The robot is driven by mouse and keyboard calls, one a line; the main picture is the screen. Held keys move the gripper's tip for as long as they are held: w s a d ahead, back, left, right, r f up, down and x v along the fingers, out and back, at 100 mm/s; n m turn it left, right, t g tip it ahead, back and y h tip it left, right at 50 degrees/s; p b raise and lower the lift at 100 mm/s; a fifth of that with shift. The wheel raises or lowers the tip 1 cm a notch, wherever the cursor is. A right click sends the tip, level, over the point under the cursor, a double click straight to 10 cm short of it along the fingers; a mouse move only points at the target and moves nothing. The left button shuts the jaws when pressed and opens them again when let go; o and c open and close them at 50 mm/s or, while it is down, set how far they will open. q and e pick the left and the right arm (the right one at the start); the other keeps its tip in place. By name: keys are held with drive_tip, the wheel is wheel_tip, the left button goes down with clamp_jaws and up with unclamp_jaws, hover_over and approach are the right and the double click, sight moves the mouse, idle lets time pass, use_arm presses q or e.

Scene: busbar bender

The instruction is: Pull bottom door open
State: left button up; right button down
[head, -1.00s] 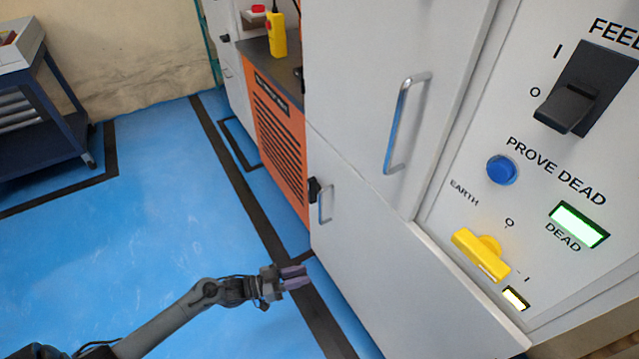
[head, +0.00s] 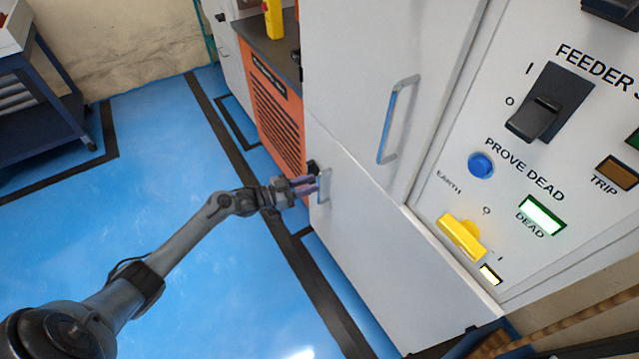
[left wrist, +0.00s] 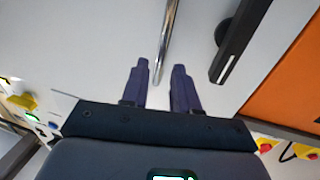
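The bottom door (head: 385,255) is a plain light grey panel low on the cabinet, and it looks closed. Its small metal handle (head: 326,186) is upright near the door's left edge. A black latch (head: 312,167) sits just left of the handle. My left gripper (head: 312,186) is at the handle. In the left wrist view its two dark fingers (left wrist: 160,82) are apart, and the handle bar (left wrist: 167,45) runs between their tips. The black latch (left wrist: 240,40) is to the right of the fingers there. My right gripper is not in view.
The upper door has a larger handle (head: 398,120). A control panel with a yellow earth switch (head: 462,236) and a blue button (head: 481,165) is at the right. An orange vented panel (head: 274,115) stands left of the door. The blue floor (head: 160,180) in front is clear.

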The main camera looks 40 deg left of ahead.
use_arm(q)
drive_tip(key=shift+b+x, duration=0.55)
drive_tip(key=shift+x, duration=1.35)
clamp_jaws()
